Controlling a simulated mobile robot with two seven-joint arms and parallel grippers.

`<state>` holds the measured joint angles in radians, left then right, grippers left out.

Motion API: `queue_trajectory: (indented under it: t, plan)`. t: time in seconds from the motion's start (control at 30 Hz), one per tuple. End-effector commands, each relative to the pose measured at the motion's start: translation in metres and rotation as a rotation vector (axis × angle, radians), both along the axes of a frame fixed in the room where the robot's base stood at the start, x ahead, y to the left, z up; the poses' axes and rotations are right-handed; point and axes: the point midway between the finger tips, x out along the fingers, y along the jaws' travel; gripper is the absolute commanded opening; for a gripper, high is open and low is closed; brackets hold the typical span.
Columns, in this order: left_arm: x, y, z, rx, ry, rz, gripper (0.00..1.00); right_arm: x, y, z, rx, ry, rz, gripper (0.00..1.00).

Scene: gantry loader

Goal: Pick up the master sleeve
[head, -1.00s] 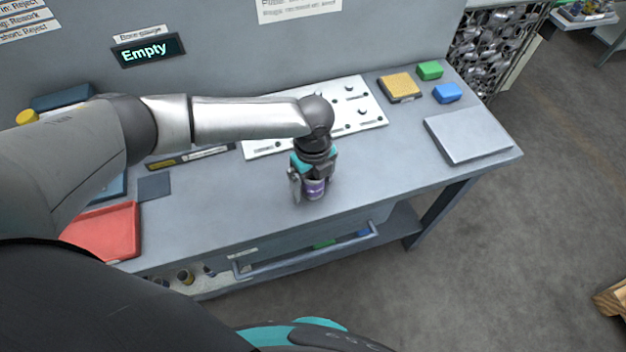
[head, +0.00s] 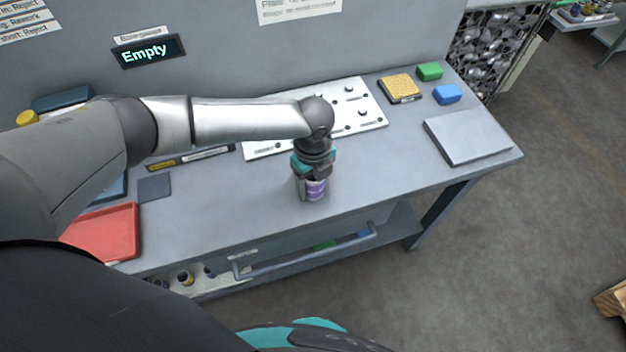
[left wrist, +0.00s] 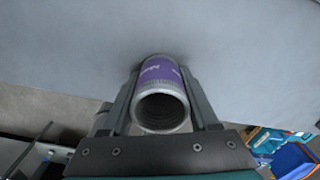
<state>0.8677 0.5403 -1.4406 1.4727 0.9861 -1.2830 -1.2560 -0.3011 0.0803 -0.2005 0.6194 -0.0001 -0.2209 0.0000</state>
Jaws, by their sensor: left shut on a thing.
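The master sleeve (head: 316,189) is a short metal tube with a purple band, standing on the grey bench near its front edge. In the left wrist view the sleeve (left wrist: 161,92) shows its open silver end and hollow bore, with part of a label on the purple band. My left gripper (head: 311,186) reaches down over it from above. Its fingers (left wrist: 161,100) lie along both sides of the sleeve, shut on it. Whether the sleeve's base touches the bench is hard to tell. My right gripper is not in view.
A white board with small pegs (head: 372,116) lies behind the gripper. A red tray (head: 120,228) is at left, a grey plate (head: 468,136) at right. Green (head: 429,71) and blue (head: 447,93) blocks sit at the back right. The gauge display (head: 148,51) reads "Empty".

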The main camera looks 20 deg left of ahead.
Motion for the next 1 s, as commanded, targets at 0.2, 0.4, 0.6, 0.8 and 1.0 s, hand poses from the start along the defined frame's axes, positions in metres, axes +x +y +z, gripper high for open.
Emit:
queue_trajectory:
  t: [0.2,0.4,0.6,0.8,1.0]
  plan:
    - [0.000,0.000,0.000,0.001,-0.001,0.001,0.00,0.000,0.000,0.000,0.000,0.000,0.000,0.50]
    - [0.001,0.000,0.001,0.000,-0.002,0.001,0.00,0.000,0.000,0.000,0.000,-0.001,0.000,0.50]
    - [0.001,0.000,0.006,0.000,-0.002,0.001,0.00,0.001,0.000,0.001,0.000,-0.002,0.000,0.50]
    - [0.002,0.000,0.031,-0.003,-0.005,0.000,0.00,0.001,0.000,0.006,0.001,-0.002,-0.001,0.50]
    - [0.002,0.000,0.082,-0.003,-0.008,-0.001,0.00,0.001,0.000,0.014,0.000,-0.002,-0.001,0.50]
